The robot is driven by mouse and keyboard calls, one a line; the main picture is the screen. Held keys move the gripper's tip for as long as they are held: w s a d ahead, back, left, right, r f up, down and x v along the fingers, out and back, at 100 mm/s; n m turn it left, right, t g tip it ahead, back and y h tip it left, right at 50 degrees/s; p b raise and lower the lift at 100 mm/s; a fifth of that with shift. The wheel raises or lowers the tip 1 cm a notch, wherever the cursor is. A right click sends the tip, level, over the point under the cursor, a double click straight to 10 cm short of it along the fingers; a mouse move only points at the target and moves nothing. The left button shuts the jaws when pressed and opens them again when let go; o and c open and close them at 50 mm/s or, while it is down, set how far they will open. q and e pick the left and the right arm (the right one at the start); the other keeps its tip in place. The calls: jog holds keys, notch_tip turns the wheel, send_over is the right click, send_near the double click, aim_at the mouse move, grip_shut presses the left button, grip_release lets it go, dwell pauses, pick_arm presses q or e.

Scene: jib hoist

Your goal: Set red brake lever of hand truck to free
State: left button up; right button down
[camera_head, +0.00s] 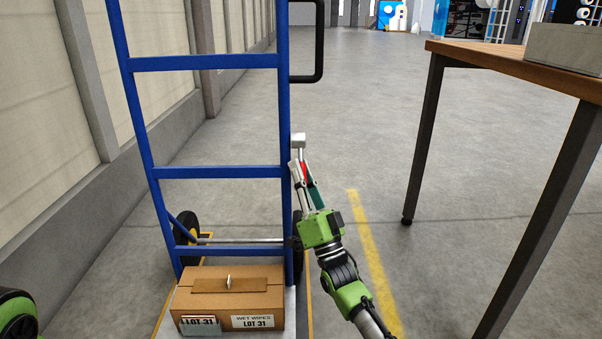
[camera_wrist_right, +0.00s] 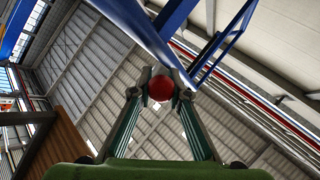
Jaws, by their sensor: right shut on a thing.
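The blue hand truck (camera_head: 222,172) stands upright in front of me in the head view, and its blue frame (camera_wrist_right: 153,38) crosses the top of the right wrist view. The red brake lever (camera_head: 304,172) is at its right upright, mostly covered by my fingers. In the right wrist view its round red end (camera_wrist_right: 160,88) sits between the fingertips. My right gripper (camera_head: 299,165) is shut on the lever; it also shows in the wrist view (camera_wrist_right: 160,82). My left gripper is not in view; only a green part of my left arm shows at the lower left.
A cardboard box (camera_head: 228,283) labelled LOT 31 rests on the truck's toe plate. A wooden-topped table (camera_head: 500,58) with dark legs stands at the right, bearing a grey block (camera_head: 565,48). A wall (camera_head: 60,190) runs along the left. The floor between truck and table is clear.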

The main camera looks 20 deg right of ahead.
jog(key=c, duration=2)
grip_release()
jog(key=shift+d+h, duration=0.1)
jog(key=shift+h, duration=0.2)
jog(key=shift+o, duration=0.4)
jog(key=v, duration=1.2)
